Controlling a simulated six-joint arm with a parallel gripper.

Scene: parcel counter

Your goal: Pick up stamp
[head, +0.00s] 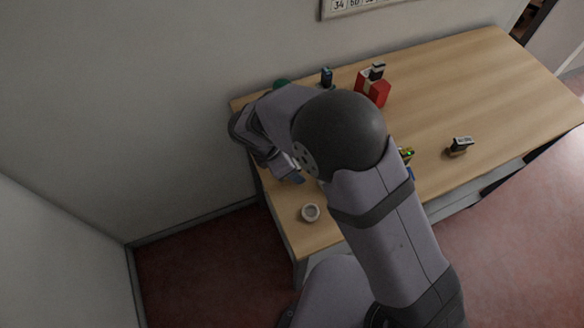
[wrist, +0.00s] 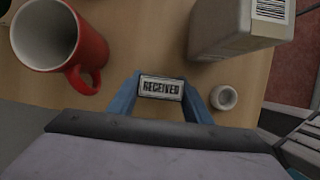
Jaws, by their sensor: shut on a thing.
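The stamp (wrist: 161,87) has a pale top label reading RECEIVED and sits between the two blue fingers of my gripper (wrist: 160,94) in the wrist view. The gripper is shut on it. Whether the stamp's base touches the table cannot be told. In the head view my gripper (head: 292,177) is low over the table's left end, and my arm hides the stamp there.
A red mug (wrist: 93,48) stands left of the gripper, and a grey-beige box with a barcode (wrist: 235,38) stands at the upper right. A small white round thing (wrist: 223,97) is close right. The wooden table (head: 470,85) has free room at its right.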

